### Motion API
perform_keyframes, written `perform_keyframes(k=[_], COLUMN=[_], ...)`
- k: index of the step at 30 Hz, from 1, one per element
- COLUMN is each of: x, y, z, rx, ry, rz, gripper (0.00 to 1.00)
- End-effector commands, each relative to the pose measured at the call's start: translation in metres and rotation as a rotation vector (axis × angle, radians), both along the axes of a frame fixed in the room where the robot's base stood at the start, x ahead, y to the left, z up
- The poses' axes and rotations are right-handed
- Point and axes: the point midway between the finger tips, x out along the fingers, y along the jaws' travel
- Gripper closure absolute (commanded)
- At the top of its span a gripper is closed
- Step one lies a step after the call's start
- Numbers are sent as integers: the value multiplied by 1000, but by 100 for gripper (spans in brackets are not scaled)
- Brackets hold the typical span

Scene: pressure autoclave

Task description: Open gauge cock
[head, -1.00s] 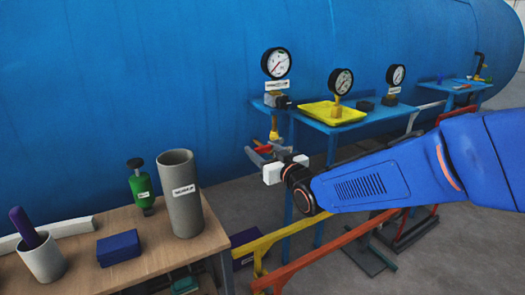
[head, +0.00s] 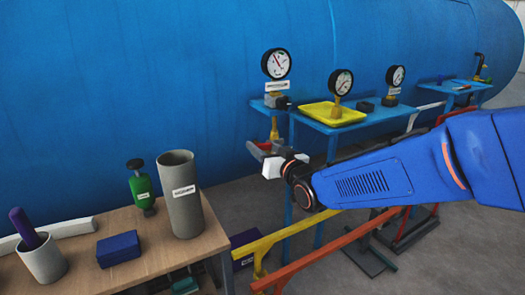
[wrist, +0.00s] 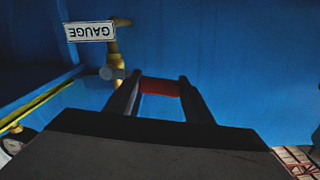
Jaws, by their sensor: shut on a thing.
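The gauge cock is a brass fitting (head: 274,128) on a vertical pipe below the large dial gauge (head: 276,64) in the head view. In the wrist view its brass body (wrist: 117,58) stands left of my fingers, beside a white GAUGE tag (wrist: 90,31). Its red handle (wrist: 160,87) lies between my fingertips. My gripper (wrist: 160,82) is shut on this handle. In the head view my gripper (head: 259,148) reaches the cock from the front, and its fingers largely hide the handle.
A blue shelf (head: 318,124) right of the cock holds a yellow tray (head: 334,115) and smaller gauges. The blue vessel wall (head: 150,90) is behind. A wooden bench (head: 140,235) with a grey cylinder (head: 183,195) stands at lower left. Yellow and red rails (head: 330,245) run below my arm.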

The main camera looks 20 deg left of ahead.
Motion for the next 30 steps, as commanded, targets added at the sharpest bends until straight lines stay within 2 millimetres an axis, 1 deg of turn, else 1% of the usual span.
perform_keyframes(k=[9, 18, 24, 30], x=[5, 14, 20, 23], y=[-5, -12, -17, -20], z=[24, 41, 50, 53], rx=[182, 348, 432, 483], ry=[212, 408, 505, 566], rz=[-1, -1, -1, -1], gripper=[93, 93, 93, 93])
